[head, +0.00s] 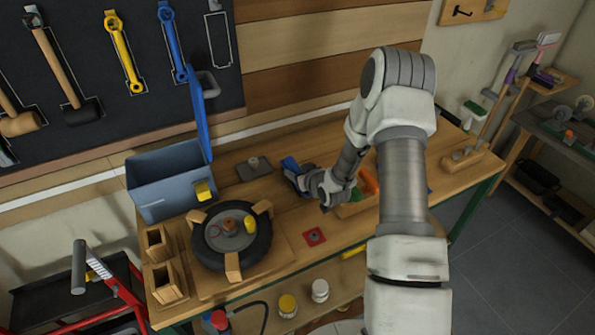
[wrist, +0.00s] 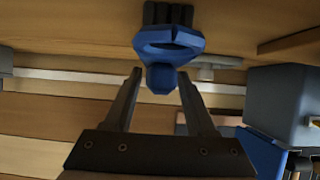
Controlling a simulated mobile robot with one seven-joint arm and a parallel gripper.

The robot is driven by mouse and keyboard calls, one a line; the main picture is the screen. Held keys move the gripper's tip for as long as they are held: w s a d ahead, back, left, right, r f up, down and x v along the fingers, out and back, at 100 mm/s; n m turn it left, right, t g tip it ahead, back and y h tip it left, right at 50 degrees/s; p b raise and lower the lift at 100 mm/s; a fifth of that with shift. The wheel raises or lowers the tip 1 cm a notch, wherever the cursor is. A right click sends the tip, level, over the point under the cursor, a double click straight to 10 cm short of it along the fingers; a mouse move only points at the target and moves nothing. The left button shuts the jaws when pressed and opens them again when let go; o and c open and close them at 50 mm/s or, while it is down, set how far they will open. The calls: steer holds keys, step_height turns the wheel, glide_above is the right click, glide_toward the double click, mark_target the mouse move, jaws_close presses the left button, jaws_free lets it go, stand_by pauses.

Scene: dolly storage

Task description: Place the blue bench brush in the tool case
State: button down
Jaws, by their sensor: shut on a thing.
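The blue bench brush (head: 290,166) is at my gripper (head: 301,179), over the middle of the workbench. In the wrist view my gripper (wrist: 161,74) is shut on the brush (wrist: 168,45), with a finger on each side of its blue handle. The dark bristles point away from the gripper. The tool case (head: 165,202) is a blue-grey box at the left of the bench, with its blue lid raised on the right and a yellow latch in front. Part of the case (wrist: 280,90) shows at the right of the wrist view. The case's floor is hidden.
A wheel (head: 207,252) lies on a wooden stand in front of the case. A dark plate (head: 253,172) with a knob lies between the case and the brush. The raised lid (head: 200,110) stands between case and gripper.

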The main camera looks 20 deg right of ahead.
steer(key=shift+c, duration=1.1)
jaws_free()
